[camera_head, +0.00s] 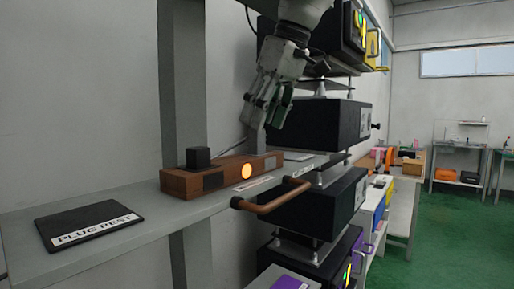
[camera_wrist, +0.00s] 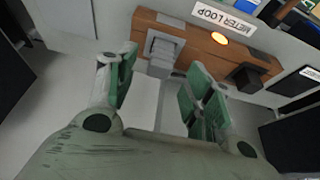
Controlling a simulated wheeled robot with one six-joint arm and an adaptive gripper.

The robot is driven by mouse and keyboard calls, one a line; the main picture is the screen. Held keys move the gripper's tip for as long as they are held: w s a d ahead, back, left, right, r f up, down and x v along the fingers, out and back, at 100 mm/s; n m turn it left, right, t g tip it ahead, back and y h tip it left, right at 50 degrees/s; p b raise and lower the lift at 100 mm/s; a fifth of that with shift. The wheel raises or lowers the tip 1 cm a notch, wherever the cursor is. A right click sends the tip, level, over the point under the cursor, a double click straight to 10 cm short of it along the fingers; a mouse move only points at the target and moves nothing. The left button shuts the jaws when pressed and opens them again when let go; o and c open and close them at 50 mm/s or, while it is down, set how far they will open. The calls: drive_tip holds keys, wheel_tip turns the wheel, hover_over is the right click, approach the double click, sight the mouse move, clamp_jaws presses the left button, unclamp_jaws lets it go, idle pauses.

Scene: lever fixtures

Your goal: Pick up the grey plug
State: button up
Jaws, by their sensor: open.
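The grey plug (camera_wrist: 162,48) stands on a wooden block labelled METER LOOP. In the head view, the grey plug (camera_head: 257,140) is at the block's right end, just below my gripper, which hides part of it. My gripper (camera_head: 266,112) is open and empty, pointing down. In the wrist view, its two green fingers (camera_wrist: 160,76) are spread apart, and the plug shows beyond them, between their lines. I cannot tell whether either finger touches it.
The wooden block (camera_head: 222,175) has a lit orange lamp (camera_head: 246,171) and a black plug (camera_head: 198,157). A black PLUG REST pad (camera_head: 88,222) lies clear on the shelf. Dark boxes (camera_head: 312,200) and a curved brown handle (camera_head: 270,204) stand to the right.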

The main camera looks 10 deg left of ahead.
sight(257, 136)
drive_tip(key=x, duration=0.5)
drive_tip(key=shift+c, duration=0.4)
drive_tip(key=c, duration=1)
